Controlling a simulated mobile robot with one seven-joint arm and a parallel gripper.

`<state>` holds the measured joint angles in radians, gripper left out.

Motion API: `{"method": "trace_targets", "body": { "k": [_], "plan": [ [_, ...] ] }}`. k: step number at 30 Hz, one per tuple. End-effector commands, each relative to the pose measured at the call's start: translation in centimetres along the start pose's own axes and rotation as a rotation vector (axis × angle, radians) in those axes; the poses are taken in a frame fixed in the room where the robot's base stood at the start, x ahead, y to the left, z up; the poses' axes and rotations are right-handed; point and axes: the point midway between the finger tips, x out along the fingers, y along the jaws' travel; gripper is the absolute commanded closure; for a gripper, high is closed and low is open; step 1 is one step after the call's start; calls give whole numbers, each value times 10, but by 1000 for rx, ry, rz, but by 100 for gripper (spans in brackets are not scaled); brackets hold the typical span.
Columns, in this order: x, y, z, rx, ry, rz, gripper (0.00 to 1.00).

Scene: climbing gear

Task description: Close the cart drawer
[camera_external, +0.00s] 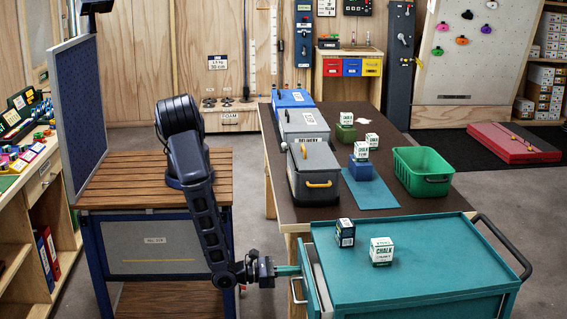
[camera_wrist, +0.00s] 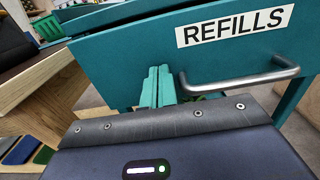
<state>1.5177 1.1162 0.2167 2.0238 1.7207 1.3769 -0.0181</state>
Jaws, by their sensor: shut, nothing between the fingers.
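The teal cart (camera_external: 425,262) stands at the lower right of the external view. Its drawer front (camera_external: 309,283) faces left and stands out from the cart body, with a narrow gap behind it. In the wrist view the drawer front (camera_wrist: 125,55) carries a REFILLS label (camera_wrist: 235,25) and a grey bar handle (camera_wrist: 240,80). My gripper (camera_external: 297,270) is shut and empty, its teal fingers pointing at the drawer front. In the wrist view the fingertips (camera_wrist: 157,72) are left of the handle, at or very near the panel; I cannot tell whether they touch.
A dark box (camera_external: 345,232) and a chalk box (camera_external: 381,251) stand on the cart top. The dark-topped table (camera_external: 375,202), holding bins and a green basket (camera_external: 423,170), is behind the cart.

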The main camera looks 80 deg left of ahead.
Motion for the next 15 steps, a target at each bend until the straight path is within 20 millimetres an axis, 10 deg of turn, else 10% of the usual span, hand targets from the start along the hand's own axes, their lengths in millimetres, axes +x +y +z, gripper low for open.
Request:
{"method": "trace_targets", "body": {
  "k": [15],
  "plan": [
    [42,0,0,0,-1,0,100]
  ]
}}
